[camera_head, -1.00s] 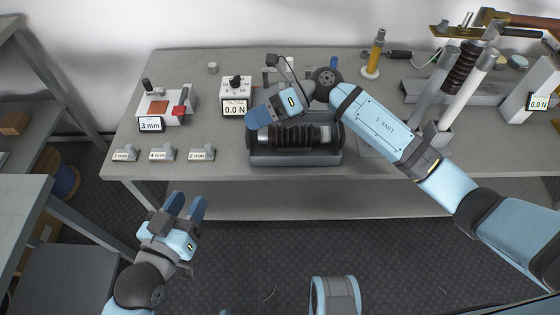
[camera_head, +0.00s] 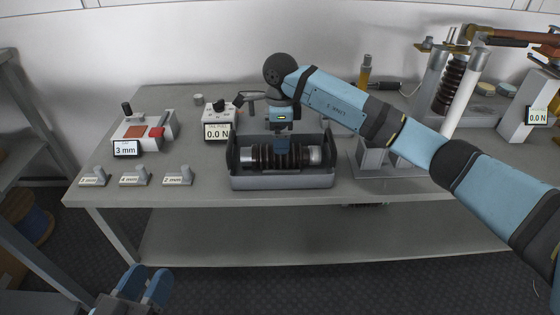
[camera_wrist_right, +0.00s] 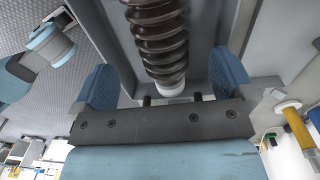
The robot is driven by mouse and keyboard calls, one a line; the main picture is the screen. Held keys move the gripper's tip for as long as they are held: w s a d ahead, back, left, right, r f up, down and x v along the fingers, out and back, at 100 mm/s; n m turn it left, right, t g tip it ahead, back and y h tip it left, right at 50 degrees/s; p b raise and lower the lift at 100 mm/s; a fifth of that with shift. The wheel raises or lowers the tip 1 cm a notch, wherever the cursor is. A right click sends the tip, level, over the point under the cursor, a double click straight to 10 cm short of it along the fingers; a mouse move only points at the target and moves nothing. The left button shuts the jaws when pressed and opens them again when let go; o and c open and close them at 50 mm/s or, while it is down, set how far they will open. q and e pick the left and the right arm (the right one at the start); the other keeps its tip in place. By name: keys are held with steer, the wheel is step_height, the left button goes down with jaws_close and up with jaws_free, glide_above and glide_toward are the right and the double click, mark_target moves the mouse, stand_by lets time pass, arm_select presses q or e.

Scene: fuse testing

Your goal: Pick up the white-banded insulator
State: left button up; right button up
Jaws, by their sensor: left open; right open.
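A dark brown ribbed insulator (camera_head: 262,159) lies on its side in a grey open tray (camera_head: 283,181) on the bench, with grey metal ends. In the right wrist view the insulator (camera_wrist_right: 158,38) shows a white part at its near end. My right gripper (camera_head: 283,143) points down over the middle of the insulator. In its wrist view the open fingers (camera_wrist_right: 165,82) appear on either side of the insulator, with no visible grip. Whether they touch it I cannot tell. My left gripper (camera_head: 146,283) is open and empty, low in front of the bench.
A force readout box (camera_head: 218,120) and a 3 mm gauge device (camera_head: 140,133) stand left of the tray. Several small labelled blocks (camera_head: 134,178) line the bench's front left. A rig with another ribbed insulator (camera_head: 450,85) stands at the right.

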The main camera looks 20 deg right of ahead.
mark_target(281, 156)
steer(key=shift+f, duration=0.85)
step_height(281, 156, down, 5)
steer(key=b, duration=0.2)
steer(key=shift+r+b, duration=0.2)
steer(key=shift+b, duration=0.2)
steer(key=shift+f, duration=0.3)
arm_select(q)
step_height(281, 156, down, 4)
steer(key=shift+w+r+m+g, duration=0.15)
steer(key=shift+m+g, duration=0.25)
steer(key=shift+g, duration=0.1)
arm_select(e)
steer(key=c, duration=1.3)
steer(key=shift+r, duration=0.1)
steer(key=shift+c, duration=1)
steer(key=shift+r, duration=0.1)
